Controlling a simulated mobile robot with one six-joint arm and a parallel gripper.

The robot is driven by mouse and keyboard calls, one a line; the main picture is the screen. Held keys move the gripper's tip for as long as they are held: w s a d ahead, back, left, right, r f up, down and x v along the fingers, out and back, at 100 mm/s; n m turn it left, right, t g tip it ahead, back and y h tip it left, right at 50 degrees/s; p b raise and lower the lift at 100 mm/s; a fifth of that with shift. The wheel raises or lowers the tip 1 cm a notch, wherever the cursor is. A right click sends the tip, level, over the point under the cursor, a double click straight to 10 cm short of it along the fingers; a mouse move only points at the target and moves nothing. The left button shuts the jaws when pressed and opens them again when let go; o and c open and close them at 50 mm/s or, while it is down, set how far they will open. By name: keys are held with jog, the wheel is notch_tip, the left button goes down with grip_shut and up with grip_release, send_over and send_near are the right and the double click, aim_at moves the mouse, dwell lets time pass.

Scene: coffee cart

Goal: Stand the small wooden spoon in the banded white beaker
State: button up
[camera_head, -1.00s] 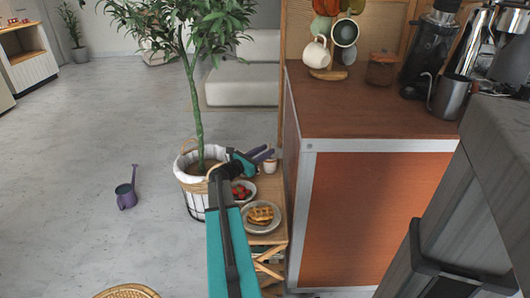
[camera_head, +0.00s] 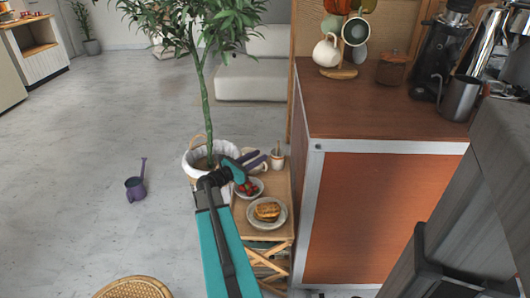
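A small whitish cup (camera_head: 277,161) stands at the back right of the low wooden side table. A thin upright stick shows at its rim; I cannot tell if it is the wooden spoon. Bands on the cup are too small to make out. Another pale cup-like shape (camera_head: 261,167) is partly hidden behind my gripper. My gripper (camera_head: 260,158) is above the back of the table, left of the whitish cup. Its two purple fingers look apart, with nothing clear between them.
A bowl of strawberries (camera_head: 261,183) and a plate (camera_head: 249,213) with a waffle or toast are on the side table (camera_head: 282,198). A potted tree (camera_head: 207,115) stands close on the left, and the orange cart (camera_head: 365,215) on the right. Floor on the left is mostly clear.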

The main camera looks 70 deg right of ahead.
jog(key=shift+v, duration=2.35)
jog(key=shift+w+r+p, duration=0.1)
jog(key=shift+p, duration=0.2)
